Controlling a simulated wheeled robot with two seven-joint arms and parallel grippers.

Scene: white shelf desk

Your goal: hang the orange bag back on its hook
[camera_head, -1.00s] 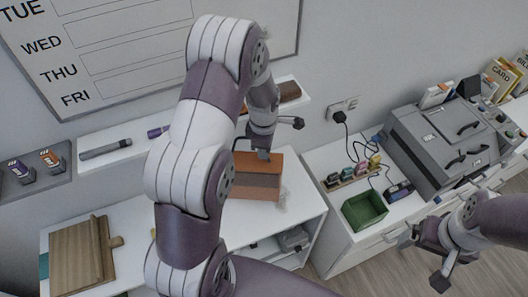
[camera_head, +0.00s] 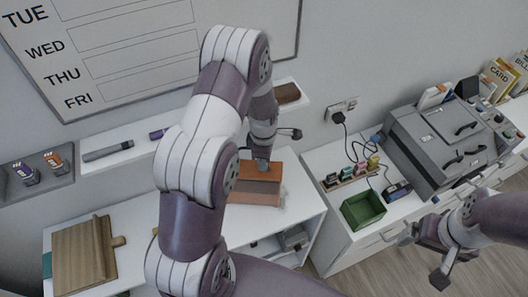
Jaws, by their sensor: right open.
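The orange-brown bag (camera_head: 256,192) is on the white desk below the wall shelf, in the middle of the head view. My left gripper (camera_head: 262,165) points down at the bag's top edge. Its fingers are small and partly hidden, so I cannot tell whether they are closed on the bag. My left arm covers the area left of the bag. My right gripper (camera_head: 423,257) is open and empty at the right, over the floor in front of the right-hand cabinet. I cannot make out the hook.
A wall shelf (camera_head: 108,156) holds markers and a brown eraser (camera_head: 287,94). A wooden board (camera_head: 82,258) lies at the desk's left. A green bin (camera_head: 363,210) and a grey machine (camera_head: 440,140) stand on the right-hand cabinet. A whiteboard (camera_head: 150,45) hangs behind.

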